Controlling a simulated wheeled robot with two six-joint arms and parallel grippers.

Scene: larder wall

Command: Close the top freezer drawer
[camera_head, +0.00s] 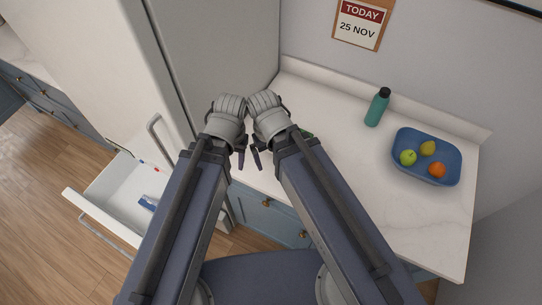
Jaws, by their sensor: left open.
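A white freezer drawer (100,217) stands pulled out at the lower left, below the fridge body, with a bar handle along its front. Small red and blue items lie inside it. My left arm hides its right part. My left gripper (239,152) is open in the middle of the view, by the counter's left end, up and right of the drawer and apart from it. My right gripper (260,152) is close beside it; its jaws are mostly hidden by its own wrist, so its opening is unclear.
A pale fridge (95,70) with a metal handle (158,135) stands above the drawer. The white counter (340,150) holds a green bottle (377,107) and a blue tray (408,139) of fruit. Wood floor (35,190) is clear left of the drawer.

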